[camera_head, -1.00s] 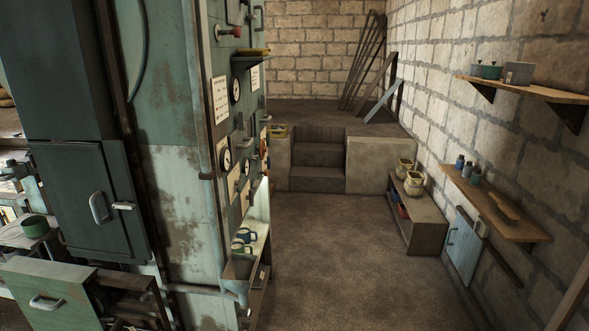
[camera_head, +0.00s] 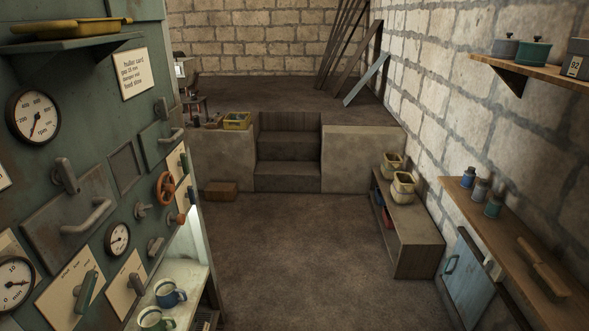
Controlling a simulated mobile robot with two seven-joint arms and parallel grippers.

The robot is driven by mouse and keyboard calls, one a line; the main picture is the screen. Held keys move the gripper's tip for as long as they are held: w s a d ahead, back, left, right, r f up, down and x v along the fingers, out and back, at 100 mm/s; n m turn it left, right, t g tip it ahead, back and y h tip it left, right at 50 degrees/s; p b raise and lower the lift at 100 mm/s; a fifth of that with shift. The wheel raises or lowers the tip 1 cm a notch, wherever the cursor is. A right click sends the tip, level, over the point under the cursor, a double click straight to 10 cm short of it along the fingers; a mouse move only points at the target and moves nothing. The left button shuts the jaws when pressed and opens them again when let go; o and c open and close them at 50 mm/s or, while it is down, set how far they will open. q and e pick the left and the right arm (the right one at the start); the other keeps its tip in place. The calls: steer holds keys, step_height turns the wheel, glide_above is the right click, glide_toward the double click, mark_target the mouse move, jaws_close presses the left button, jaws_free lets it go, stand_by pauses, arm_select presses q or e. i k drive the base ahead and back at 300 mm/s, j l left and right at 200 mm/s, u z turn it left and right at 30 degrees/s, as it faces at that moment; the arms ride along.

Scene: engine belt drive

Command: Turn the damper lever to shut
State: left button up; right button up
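The green machine panel (camera_head: 75,160) fills the left side, seen at a slant. Several levers sit on it. One with a dark green grip (camera_head: 86,292) is on a cream plate at the lower left, and a grey one (camera_head: 135,284) is on a cream plate to its right. Another green-gripped lever (camera_head: 184,162) is near the panel's far edge, with an orange-gripped one (camera_head: 179,219) below it. I cannot read the plate labels well enough to tell which is the damper lever or how it is set. Neither gripper is in view.
A red handwheel (camera_head: 165,188) and gauges (camera_head: 34,116) are on the panel. Mugs (camera_head: 170,293) stand on a ledge below. The floor (camera_head: 290,255) is clear up to the steps (camera_head: 287,175). A low bench (camera_head: 415,236) and wall shelves (camera_head: 520,245) line the right.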

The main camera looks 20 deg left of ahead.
mark_target(83, 293)
steer(key=i+l+u, duration=0.15)
steer(key=i, duration=0.3)
steer(key=i+l+u, duration=0.1)
steer(key=i, duration=0.4)
steer(key=i+l+u, duration=0.15)
steer(key=i, duration=0.3)
steer(key=i+l+u, duration=0.15)
steer(key=i, duration=0.3)
steer(key=i+j+u, duration=0.1)
steer(key=u, duration=0.35)
steer(key=i+u, duration=0.1)
steer(key=u, duration=0.4)
steer(key=i+j+u, duration=0.1)
steer(key=u, duration=0.35)
steer(key=i+u, duration=0.1)
steer(key=u, duration=0.35)
steer(key=i+l+u, duration=0.1)
steer(key=u, duration=0.35)
steer(key=i+l+u, duration=0.1)
steer(key=u, duration=0.4)
steer(key=i+u, duration=0.2)
